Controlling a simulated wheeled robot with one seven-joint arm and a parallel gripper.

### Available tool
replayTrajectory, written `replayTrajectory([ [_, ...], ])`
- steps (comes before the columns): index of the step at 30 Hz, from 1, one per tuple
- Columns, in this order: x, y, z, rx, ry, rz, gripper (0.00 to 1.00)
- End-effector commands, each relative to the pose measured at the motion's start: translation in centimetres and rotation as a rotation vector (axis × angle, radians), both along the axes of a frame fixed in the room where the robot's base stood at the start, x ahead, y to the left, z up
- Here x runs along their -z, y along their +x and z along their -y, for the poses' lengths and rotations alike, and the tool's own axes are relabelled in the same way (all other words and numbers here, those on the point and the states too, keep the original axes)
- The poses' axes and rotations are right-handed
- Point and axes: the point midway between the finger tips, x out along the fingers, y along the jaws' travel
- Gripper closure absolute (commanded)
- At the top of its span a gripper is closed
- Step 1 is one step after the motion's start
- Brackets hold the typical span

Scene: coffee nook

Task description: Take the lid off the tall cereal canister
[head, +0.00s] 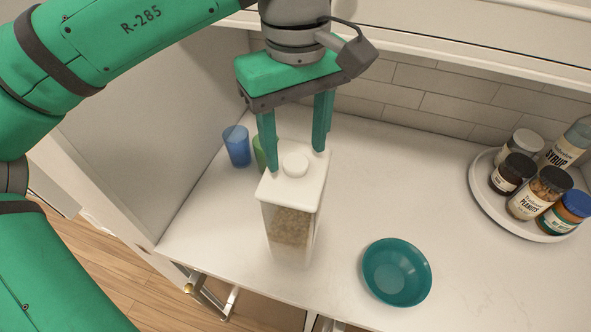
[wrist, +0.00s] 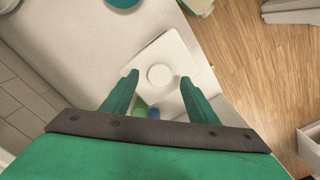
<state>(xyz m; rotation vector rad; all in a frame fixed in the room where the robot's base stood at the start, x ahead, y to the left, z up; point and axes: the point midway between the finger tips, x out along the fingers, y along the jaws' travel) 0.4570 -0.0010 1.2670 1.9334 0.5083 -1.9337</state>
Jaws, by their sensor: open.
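The tall cereal canister (head: 290,232) is clear-walled and stands upright on the white counter, with tan cereal inside. Its white square lid (head: 313,172) is on top and has a round knob (head: 295,164) in the middle. The lid (wrist: 172,48) and knob (wrist: 159,75) also show in the wrist view. My gripper (head: 296,162) is open and points down over the lid, with its green fingers spread wide on either side of the knob. In the wrist view the fingertips (wrist: 158,75) stand apart from the knob. I cannot tell whether they touch the lid.
A blue cup (head: 237,146) and a partly hidden green cup (head: 259,153) stand behind the canister to the left. A teal bowl (head: 397,272) sits at the front right. A round white tray (head: 477,185) holds several jars and a syrup bottle. The counter between bowl and tray is clear.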

Motion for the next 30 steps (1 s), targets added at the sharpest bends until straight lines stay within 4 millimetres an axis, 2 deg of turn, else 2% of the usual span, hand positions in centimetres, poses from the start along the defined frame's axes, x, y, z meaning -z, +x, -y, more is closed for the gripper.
replayTrajectory([
  [5,2.2,0.0,-0.1,-0.001,0.001,0.002,0.46],
  [12,2.4,0.0,-0.1,-0.001,0.000,0.002,0.46],
  [18,2.4,0.0,-0.1,-0.001,0.000,0.002,0.90],
  [30,1.9,0.0,-0.1,-0.001,0.001,0.003,0.91],
])
